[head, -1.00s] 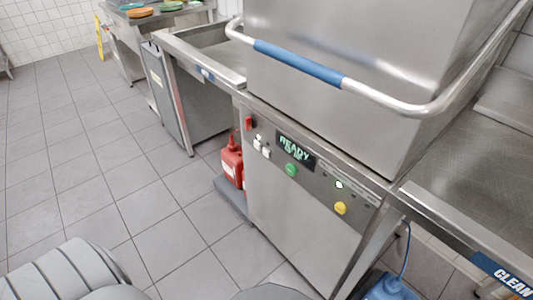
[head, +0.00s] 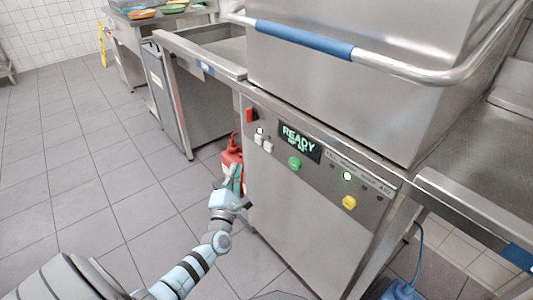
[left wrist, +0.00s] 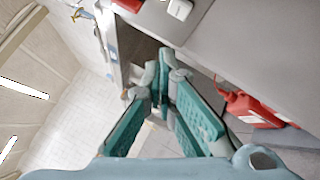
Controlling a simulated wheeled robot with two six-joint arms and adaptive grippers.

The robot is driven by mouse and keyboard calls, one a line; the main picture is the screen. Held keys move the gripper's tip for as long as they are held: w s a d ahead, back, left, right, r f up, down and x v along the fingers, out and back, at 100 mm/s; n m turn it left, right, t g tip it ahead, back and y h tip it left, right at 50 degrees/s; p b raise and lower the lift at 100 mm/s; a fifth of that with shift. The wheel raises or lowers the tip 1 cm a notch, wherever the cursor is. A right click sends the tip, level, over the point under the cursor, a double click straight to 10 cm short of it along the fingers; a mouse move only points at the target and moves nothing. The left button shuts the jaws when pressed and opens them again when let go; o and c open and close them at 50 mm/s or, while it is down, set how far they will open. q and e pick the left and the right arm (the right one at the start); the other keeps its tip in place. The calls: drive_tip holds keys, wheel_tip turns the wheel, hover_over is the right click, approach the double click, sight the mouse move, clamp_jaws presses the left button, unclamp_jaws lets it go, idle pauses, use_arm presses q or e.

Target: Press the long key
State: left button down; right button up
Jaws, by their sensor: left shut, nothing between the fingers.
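The control panel on the steel machine front carries a red switch (head: 250,115), small white keys (head: 263,144), a green round button (head: 295,163), a yellow round button (head: 349,202) and a display (head: 300,143) reading READY. I cannot tell which control is the long key. My left gripper (head: 238,171) is shut and empty, in front of the machine's left edge, below the red switch and white keys and apart from them. In the left wrist view its fingers (left wrist: 162,72) point ahead, with a white key (left wrist: 180,9) and the red switch (left wrist: 129,4) at the top edge.
A red canister (head: 230,152) stands beside the machine, partly behind my left gripper. A blue-gripped bar handle (head: 304,38) crosses the hood above the panel. A blue container (head: 401,291) is low at right. Tiled floor at left is clear.

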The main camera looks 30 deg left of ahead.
sight(268, 147)
use_arm(q)
drive_tip(key=shift+w+a+r+n+y, duration=0.1)
drive_tip(key=shift+a+r+n+y, duration=0.1)
drive_tip(key=shift+r+n, duration=0.15)
drive_tip(key=shift+a+r+n+y, duration=0.1)
drive_tip(key=shift+r+n+y, duration=0.15)
drive_tip(key=shift+r, duration=0.1)
use_arm(e)
drive_tip(key=shift+w+d+f, duration=0.1)
drive_tip(key=shift+w+d, duration=0.05)
drive_tip(key=shift+d, duration=0.05)
use_arm(q)
drive_tip(key=w+d+b, duration=0.2)
drive_tip(key=w+b, duration=0.1)
drive_tip(key=w, duration=0.5)
drive_tip(key=shift+w+d+b, duration=0.2)
drive_tip(key=shift+d+b, duration=0.15)
use_arm(e)
drive_tip(key=shift+t, duration=0.4)
drive_tip(key=shift+w+a+f, duration=0.15)
drive_tip(key=shift+w+f, duration=0.55)
drive_tip(key=shift+w, duration=0.2)
drive_tip(key=shift+w+a+f, duration=0.15)
drive_tip(key=shift+w+f, duration=0.5)
drive_tip(key=shift+w, duration=0.2)
